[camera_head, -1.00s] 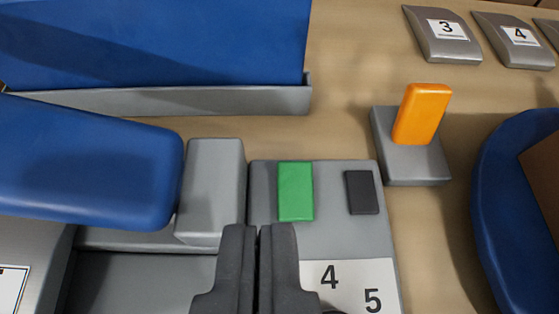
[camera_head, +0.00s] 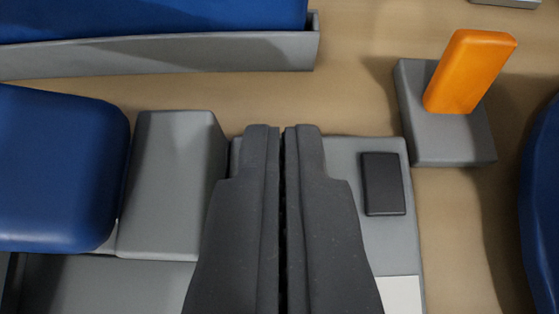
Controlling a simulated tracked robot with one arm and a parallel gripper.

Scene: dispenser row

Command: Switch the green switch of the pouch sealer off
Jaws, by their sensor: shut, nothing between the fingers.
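The pouch sealer is a grey machine with a blue padded arm (camera_head: 60,170) at the left and a grey control panel (camera_head: 390,245) at the right. My gripper (camera_head: 284,130) is shut and empty, with its dark fingers over the panel's upper part. The green switch is hidden behind the fingers, so I cannot tell its position or whether the fingers touch it. A dark rectangular button (camera_head: 383,184) shows on the panel just right of my gripper. A white label (camera_head: 400,294) shows partly below it.
An orange lever (camera_head: 469,71) tilts up from a grey base (camera_head: 450,135) right of the panel. A blue bin with a grey lip (camera_head: 160,55) lies along the back left. A blue rounded thing (camera_head: 545,190) stands at the right edge. Bare tabletop (camera_head: 340,95) lies behind the panel.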

